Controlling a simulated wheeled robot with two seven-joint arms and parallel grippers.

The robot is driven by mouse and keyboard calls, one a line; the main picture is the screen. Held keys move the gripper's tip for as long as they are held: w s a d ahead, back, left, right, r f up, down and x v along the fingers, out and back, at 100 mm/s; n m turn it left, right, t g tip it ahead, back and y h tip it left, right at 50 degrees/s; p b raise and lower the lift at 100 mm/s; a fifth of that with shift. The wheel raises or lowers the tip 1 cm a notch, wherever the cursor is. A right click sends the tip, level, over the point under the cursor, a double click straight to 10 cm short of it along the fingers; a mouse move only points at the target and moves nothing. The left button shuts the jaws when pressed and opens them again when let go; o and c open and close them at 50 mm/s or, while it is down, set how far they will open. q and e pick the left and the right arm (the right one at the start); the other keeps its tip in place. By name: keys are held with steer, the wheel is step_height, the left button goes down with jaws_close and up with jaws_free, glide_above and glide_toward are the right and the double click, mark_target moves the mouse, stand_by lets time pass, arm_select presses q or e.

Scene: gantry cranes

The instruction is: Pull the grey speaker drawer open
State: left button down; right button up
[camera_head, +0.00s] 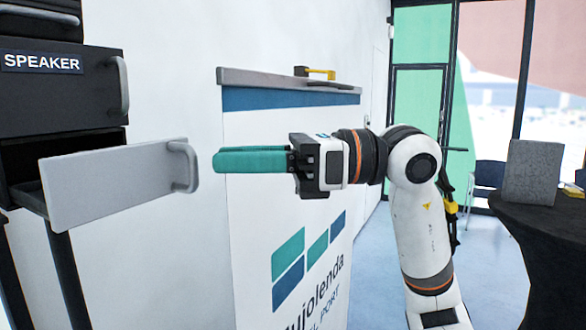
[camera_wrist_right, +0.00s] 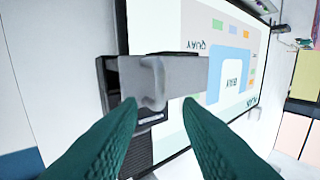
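The grey drawer front (camera_head: 112,185) stands out from the dark cabinet (camera_head: 15,160) at the left, with a dark gap behind it, so the drawer is open. Its grey handle (camera_head: 185,166) is at the right end of the front. A black unit above bears the SPEAKER label (camera_head: 41,63). My right gripper (camera_head: 216,161) points left with its teal fingers, a little to the right of the handle and apart from it. In the right wrist view the fingers (camera_wrist_right: 160,103) are spread and empty, with the handle (camera_wrist_right: 153,83) ahead between them. My left gripper is out of view.
A white lectern (camera_head: 285,180) with a blue band stands behind my right gripper; a yellow-handled item (camera_head: 320,72) lies on its top. A dark round table (camera_head: 545,225) holding a grey box (camera_head: 532,172) is at the right. The wrist view shows a screen (camera_wrist_right: 225,60) behind the drawer.

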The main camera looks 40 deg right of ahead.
steer(key=b+v, duration=0.3)
steer(key=v, duration=0.6)
